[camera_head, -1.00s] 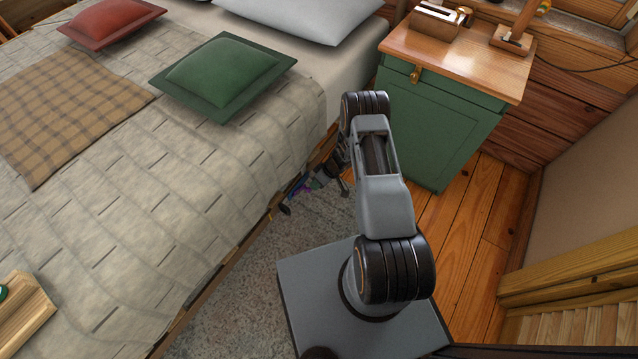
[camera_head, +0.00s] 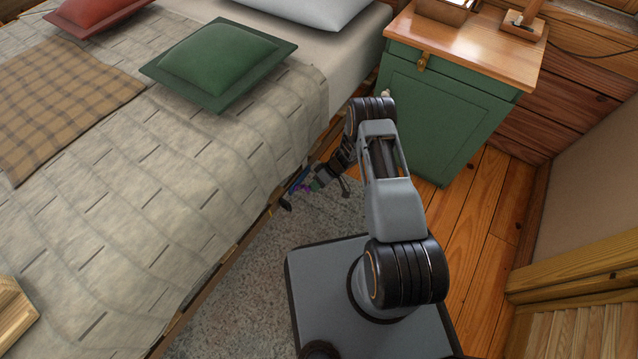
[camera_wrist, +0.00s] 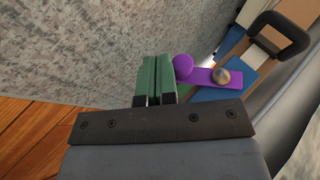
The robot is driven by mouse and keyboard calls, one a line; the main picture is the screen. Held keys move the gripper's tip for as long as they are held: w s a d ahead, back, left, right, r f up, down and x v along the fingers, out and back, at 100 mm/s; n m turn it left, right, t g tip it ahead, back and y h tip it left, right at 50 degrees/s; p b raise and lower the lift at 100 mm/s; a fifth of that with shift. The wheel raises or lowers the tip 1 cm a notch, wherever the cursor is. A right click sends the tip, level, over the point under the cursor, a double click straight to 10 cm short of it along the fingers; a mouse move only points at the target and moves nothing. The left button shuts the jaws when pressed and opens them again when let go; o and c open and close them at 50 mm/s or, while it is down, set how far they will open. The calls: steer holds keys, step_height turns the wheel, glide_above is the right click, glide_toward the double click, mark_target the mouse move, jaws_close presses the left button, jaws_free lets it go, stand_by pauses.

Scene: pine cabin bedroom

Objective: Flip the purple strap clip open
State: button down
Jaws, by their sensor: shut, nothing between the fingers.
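The purple strap clip (camera_wrist: 205,74) shows in the wrist view as a flat bar with a round purple knob at its left end and a brass-coloured round fastener near its right. It lies over a blue piece beside the bed's wooden side. In the head view it is a small purple patch (camera_head: 303,188) by the bed edge, partly hidden. My gripper (camera_wrist: 155,78) has green fingers, shut and empty. The right finger is right beside the purple knob; I cannot tell whether they touch. In the head view my gripper (camera_head: 318,184) is low beside the bed.
A black handle-like loop (camera_wrist: 281,34) stands right of the clip. The bed (camera_head: 170,210) runs along the left, a green nightstand (camera_head: 440,115) stands behind my arm. Grey carpet (camera_head: 235,290) lies beside the bed, with wooden floor to the right.

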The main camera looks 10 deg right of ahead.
steer(key=shift+s+a+f, duration=0.15)
steer(key=shift+s+f, duration=0.05)
steer(key=shift+f, duration=0.2)
stand_by(1.5)
